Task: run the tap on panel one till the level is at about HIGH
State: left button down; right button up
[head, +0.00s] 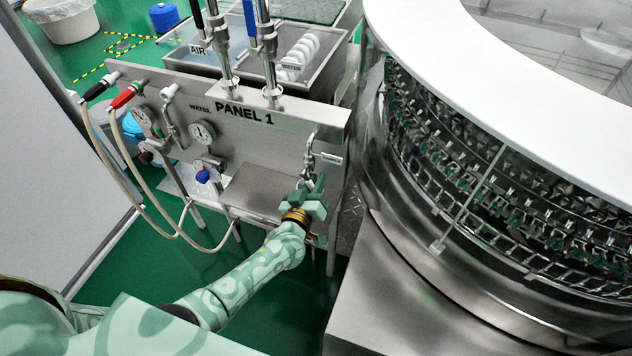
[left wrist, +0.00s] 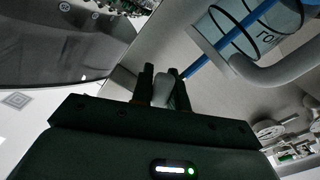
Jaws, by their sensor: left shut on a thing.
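Panel one (head: 290,122) is a steel board marked PANEL 1. Its tap (head: 309,150) is at the right end, with a small label beside it. My left gripper (head: 312,190) is just below the tap. In the left wrist view, my left gripper (left wrist: 163,92) is shut on a rounded pale grey piece that looks like the tap's handle. Near it are a thick curved grey pipe (left wrist: 285,73) and a clear bluish vessel (left wrist: 255,25) with black rings and partly visible lettering starting "LO". I cannot read the level. My right gripper is not in view.
The large round washer (head: 405,165) stands close on the right. Green floor shows at the lower left.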

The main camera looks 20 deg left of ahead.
pick_arm(q)
jog(key=c, duration=1.4)
grip_release()
jog(key=shift+o, duration=0.2)
jog(key=shift+s, duration=0.1)
jog(key=s+p, duration=0.2)
jog(key=s, duration=1.4)
jog(key=shift+a+p, duration=0.25)
jog(key=shift+p, duration=0.1)
jog(key=shift+s, duration=0.1)
